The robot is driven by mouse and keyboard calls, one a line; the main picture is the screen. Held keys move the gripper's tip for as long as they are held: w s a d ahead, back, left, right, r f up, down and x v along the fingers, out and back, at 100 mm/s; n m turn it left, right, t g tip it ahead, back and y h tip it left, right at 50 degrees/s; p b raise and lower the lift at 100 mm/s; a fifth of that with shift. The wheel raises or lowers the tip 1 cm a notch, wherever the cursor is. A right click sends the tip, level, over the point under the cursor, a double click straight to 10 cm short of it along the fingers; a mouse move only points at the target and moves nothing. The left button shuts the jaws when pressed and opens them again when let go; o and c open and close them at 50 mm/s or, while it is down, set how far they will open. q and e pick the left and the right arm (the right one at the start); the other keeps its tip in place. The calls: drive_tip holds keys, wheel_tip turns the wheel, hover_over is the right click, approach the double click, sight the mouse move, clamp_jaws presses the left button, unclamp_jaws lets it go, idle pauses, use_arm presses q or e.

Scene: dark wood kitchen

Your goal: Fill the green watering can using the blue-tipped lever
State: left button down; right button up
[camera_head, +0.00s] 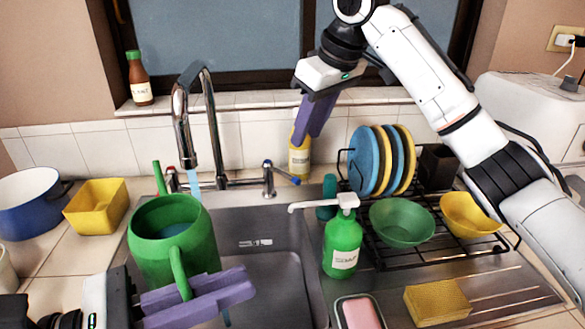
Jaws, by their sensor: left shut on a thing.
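The green watering can (160,255) is held upright over the left part of the sink, below the chrome faucet (208,120). My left gripper (195,295) is shut on the can's handle at the front. A light blue water stream (193,181) comes from the spout and meets the can's back rim; whether all of it goes inside is unclear. The blue-tipped lever (284,175) points right from its chrome valve, right of the faucet. My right gripper (309,138) hangs above and behind the lever, apart from it, its fingers close together; its opening is hard to judge.
A green soap bottle (343,243) stands at the sink's right edge. A yellow bottle (299,160) is behind the lever, near my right fingers. A dish rack (425,253) with plates and bowls is on the right. A yellow container (97,206) and blue pot are left.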

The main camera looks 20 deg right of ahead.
sight(290, 174)
drive_tip(key=shift+m, duration=0.4)
drive_tip(key=x, duration=1.2)
drive_tip(key=shift+c, duration=0.2)
clamp_jaws()
